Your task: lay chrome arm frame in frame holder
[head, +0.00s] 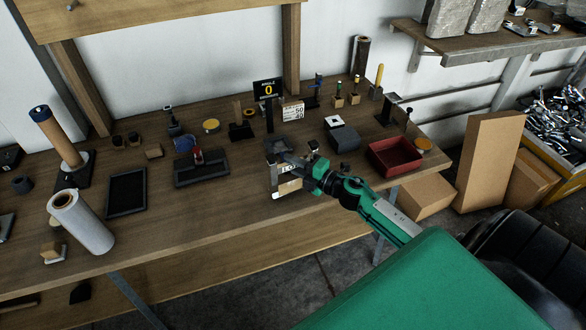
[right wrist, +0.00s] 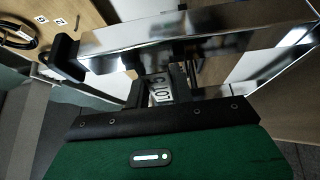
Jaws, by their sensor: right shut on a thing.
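The chrome arm frame (head: 274,180) is held off the front middle of the bench, near a small card with printing. In the right wrist view its shiny bar (right wrist: 205,38) runs across the top, with a second bright side at right. My right gripper (head: 296,163) is shut on it, and the fingers are partly hidden. A printed label (right wrist: 160,88) shows behind the bar. I cannot tell for sure which fixture is the frame holder. A black tray with a red-topped piece (head: 202,168) and a flat dark tray (head: 127,192) lie to the left. My left gripper is out of view.
Bare wood lies along the front edge left of my gripper.

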